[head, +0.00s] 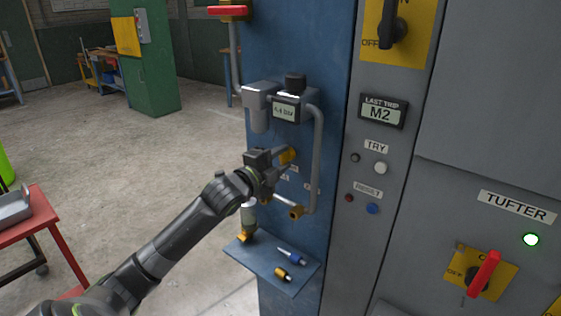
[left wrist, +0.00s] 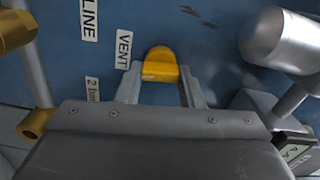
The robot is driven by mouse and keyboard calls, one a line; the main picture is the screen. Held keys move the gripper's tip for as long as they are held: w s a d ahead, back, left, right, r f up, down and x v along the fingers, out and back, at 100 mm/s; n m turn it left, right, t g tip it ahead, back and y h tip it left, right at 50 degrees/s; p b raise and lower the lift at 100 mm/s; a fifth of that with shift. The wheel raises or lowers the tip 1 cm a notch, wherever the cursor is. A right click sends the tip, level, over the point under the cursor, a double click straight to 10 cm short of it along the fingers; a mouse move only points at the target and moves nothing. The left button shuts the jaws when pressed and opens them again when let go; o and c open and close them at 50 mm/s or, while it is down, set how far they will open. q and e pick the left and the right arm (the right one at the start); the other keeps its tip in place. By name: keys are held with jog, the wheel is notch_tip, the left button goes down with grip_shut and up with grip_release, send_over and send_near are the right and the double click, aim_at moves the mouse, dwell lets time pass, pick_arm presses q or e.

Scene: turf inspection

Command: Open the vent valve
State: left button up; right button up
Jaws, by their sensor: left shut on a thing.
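The vent valve's yellow handle (head: 289,155) is on the blue panel, below the display unit. In the left wrist view the yellow handle (left wrist: 160,62) sits between my two fingers, beside a white VENT label (left wrist: 123,50). My left gripper (head: 280,158) is shut on the handle, and its fingers (left wrist: 160,85) touch both sides. The valve body behind the handle is hidden. My right gripper is not in view.
Grey pipes (head: 318,150) and a pressure display (head: 291,110) are close above and right of my gripper. A small blue shelf (head: 256,266) with fittings juts out below. A red-handled valve (head: 227,11) is at the upper left. The floor at left is mostly clear.

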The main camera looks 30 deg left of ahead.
pick_arm(q)
jog(key=shift+f+m, duration=0.1)
jog(key=shift+m, duration=0.5)
jog(key=o, duration=1)
jog(key=shift+s, duration=0.1)
jog(key=shift+s+a+p, duration=0.2)
jog(key=shift+s+p, duration=0.45)
jog(key=shift+s, duration=2.2)
jog(key=shift+s+a+p, duration=0.25)
jog(key=shift+s+p, duration=0.4)
jog(key=shift+s, duration=2.25)
jog(key=shift+s+a+p, duration=0.2)
jog(key=shift+s+p, duration=0.45)
jog(key=shift+s, duration=2.2)
